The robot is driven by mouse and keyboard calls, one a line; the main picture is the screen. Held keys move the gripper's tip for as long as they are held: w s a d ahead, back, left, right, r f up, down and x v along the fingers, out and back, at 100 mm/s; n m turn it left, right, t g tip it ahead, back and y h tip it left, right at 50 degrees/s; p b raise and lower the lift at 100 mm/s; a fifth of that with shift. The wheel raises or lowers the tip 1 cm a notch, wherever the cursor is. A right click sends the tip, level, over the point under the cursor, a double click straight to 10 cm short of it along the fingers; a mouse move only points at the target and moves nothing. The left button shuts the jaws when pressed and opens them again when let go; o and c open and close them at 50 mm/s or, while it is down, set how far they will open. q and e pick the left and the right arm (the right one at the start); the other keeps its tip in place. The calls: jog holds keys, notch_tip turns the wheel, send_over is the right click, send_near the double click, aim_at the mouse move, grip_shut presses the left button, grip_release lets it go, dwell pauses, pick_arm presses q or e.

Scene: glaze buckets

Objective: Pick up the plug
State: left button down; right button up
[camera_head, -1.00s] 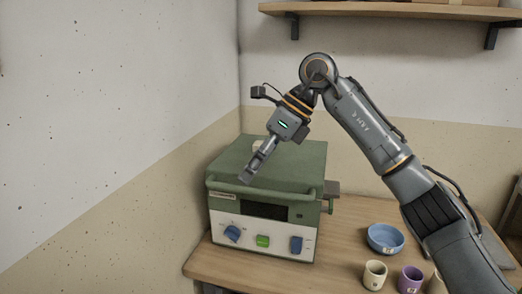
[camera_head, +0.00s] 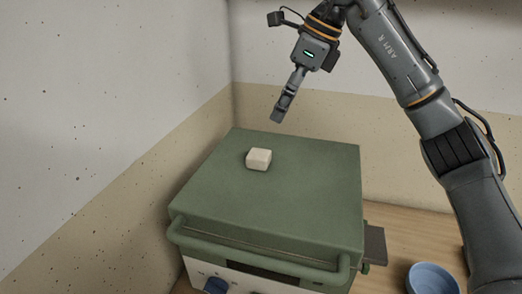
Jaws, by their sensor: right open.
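A small cream-white block (camera_head: 259,159), which looks like the plug, lies on the flat green lid of the kiln-like box (camera_head: 300,205). My right gripper (camera_head: 278,115) hangs above and a little to the right of the block in the picture, pointing down, apart from it. It is open and holds nothing; its fingers are seen nearly edge-on. My left gripper is not in the view.
A blue bowl (camera_head: 432,279) stands on the wooden table (camera_head: 400,235) at the right. Walls close in behind and to the left.

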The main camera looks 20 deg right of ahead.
send_over(261, 154)
jog(key=s+d, duration=0.1)
jog(key=f, duration=0.7)
jog(key=shift+d+f, duration=0.15)
jog(key=shift+d, duration=0.05)
jog(key=shift+w+f, duration=0.1)
jog(key=shift+f, duration=0.1)
jog(key=p+x, duration=0.1)
jog(key=x, duration=0.3)
jog(key=shift+d+f+p, duration=0.15)
jog(key=shift+f+p, duration=0.05)
jog(key=shift+p, duration=0.15)
jog(key=shift+f, duration=0.5)
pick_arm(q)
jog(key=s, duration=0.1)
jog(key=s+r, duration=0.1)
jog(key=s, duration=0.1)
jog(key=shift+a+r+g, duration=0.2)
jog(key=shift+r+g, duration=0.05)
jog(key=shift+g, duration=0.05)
pick_arm(e)
jog(key=c, duration=1.3)
